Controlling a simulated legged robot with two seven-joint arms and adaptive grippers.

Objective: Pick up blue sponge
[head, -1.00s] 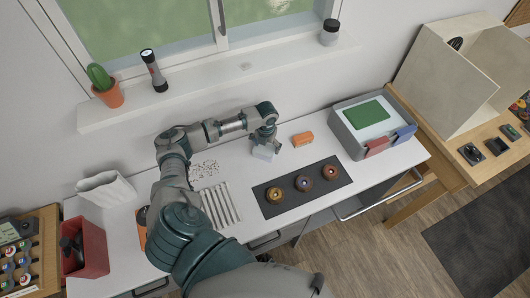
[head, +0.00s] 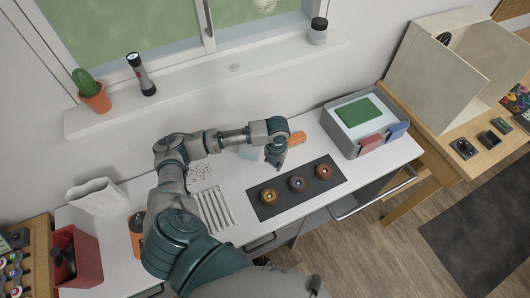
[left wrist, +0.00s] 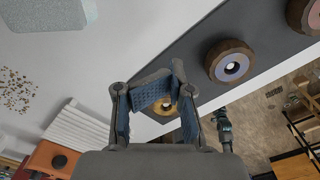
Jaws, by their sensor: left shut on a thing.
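A pale blue block (head: 250,153), likely the sponge, lies on the white worktop, partly hidden behind my left forearm in the head view. It also shows at the top left of the left wrist view (left wrist: 42,14), apart from my fingers. My left gripper (head: 275,161) is just right of the block, above the worktop by the dark mat's back edge. In the left wrist view its blue-padded fingers (left wrist: 165,88) are curled shut; what they grip cannot be made out. My right gripper (left wrist: 225,130) shows small over the floor; its jaws are unclear.
Three round wheels, including a yellow-centred one (head: 270,196), sit on the dark mat (head: 333,188). An orange block (head: 297,138) lies behind my gripper. A grey bin (head: 342,143) with a green item stands right. White slats (head: 213,209) and small bits lie left.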

